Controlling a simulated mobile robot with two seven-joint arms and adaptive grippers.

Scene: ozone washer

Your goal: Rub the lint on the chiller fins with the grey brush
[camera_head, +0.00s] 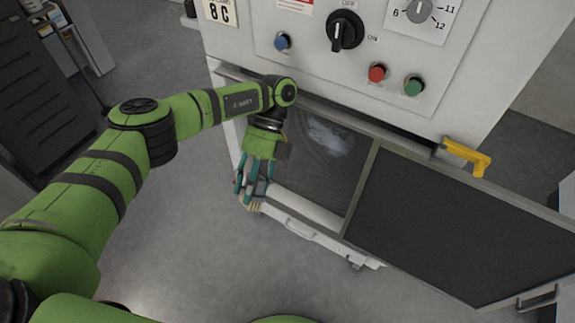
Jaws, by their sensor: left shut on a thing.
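The chiller fins (312,175) are a dark, finely lined panel in the left part of the opening under the control panel. A pale, whitish patch of lint (328,134) lies on their upper part. My left gripper (252,193) is in front of the lower left edge of the fins, pointing down. It is shut on the grey brush (262,187), which is mostly hidden by the fingers. Whether the brush touches the fins cannot be told; it is below and left of the lint. My right gripper is out of view.
The white machine front (330,80) carries knobs and coloured buttons. A white rail (310,230) runs below the fins. Grey floor (190,240) lies clear at left.

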